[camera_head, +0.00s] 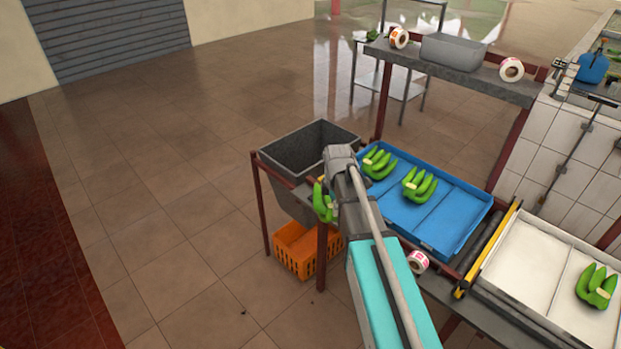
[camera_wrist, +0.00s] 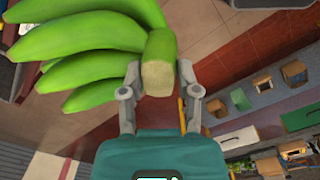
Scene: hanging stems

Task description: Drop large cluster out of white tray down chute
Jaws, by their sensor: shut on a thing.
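My gripper is shut on the cut crown of a large green banana cluster (camera_wrist: 95,50), with one finger on each side of the pale stem end in the wrist view (camera_wrist: 160,98). In the head view the held cluster (camera_head: 322,203) hangs at the left end of my arm, near the front right of the grey chute bin (camera_head: 285,150). My arm hides the gripper fingers there. The white tray (camera_head: 530,262) at the right holds one green cluster (camera_head: 597,286) in its right compartment.
A blue tray (camera_head: 450,215) with two green clusters stands between the bin and the white tray. An orange crate (camera_head: 300,250) sits on the floor below. A shelf above holds a grey tub (camera_head: 452,52) and label rolls. Open floor lies left.

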